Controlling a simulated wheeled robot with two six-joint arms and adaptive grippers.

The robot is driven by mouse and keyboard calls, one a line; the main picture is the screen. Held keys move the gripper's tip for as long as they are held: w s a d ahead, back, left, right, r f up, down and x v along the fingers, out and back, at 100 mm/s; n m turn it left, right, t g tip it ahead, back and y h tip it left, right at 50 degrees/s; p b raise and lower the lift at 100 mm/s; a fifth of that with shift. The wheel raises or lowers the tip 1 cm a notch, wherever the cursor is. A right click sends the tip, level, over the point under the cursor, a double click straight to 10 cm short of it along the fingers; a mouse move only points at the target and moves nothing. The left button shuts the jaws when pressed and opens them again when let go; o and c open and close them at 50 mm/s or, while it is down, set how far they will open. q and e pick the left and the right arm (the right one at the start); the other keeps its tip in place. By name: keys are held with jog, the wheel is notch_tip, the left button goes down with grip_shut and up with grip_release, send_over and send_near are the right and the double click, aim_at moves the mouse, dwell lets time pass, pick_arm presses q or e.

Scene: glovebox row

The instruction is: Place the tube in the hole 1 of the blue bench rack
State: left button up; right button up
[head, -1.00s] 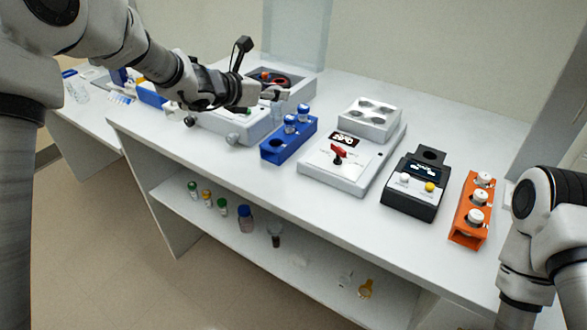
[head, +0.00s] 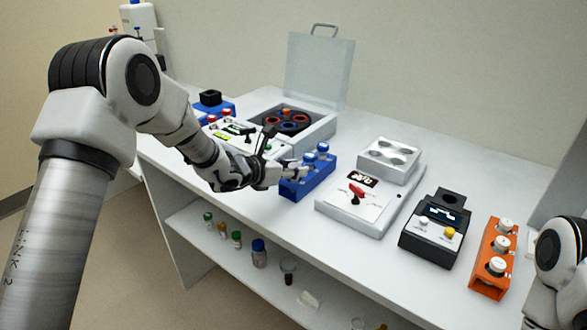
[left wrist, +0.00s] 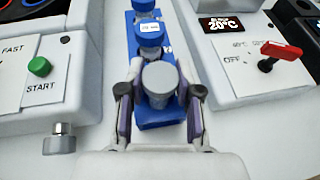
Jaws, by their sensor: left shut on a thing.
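The blue bench rack (head: 309,185) stands on the bench in the head view, and it also shows in the left wrist view (left wrist: 150,121). Two blue-capped tubes (left wrist: 150,35) stand in its farther holes. My left gripper (head: 297,172) is at the rack's near end, its fingers (left wrist: 160,95) shut on a grey-topped tube (left wrist: 160,77). The tube is over or in the nearest hole; its lower part is hidden, so I cannot tell how deep it sits. My right gripper is out of view.
A centrifuge (head: 322,128) with a raised clear lid stands behind left. A heater block with a red switch (head: 357,190) is close right of the rack. A black device (head: 430,240) and an orange rack (head: 490,275) stand further right.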

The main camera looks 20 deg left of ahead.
pick_arm(q)
jog(key=shift+f, duration=0.15)
jog(key=o, duration=1)
jog(key=shift+a+r+p, duration=0.1)
jog(key=shift+r+p, duration=0.3)
jog(key=b+v, duration=0.2)
jog(key=v, duration=0.9)
jog(key=shift+s+a, duration=0.15)
jog(key=shift+s, duration=0.25)
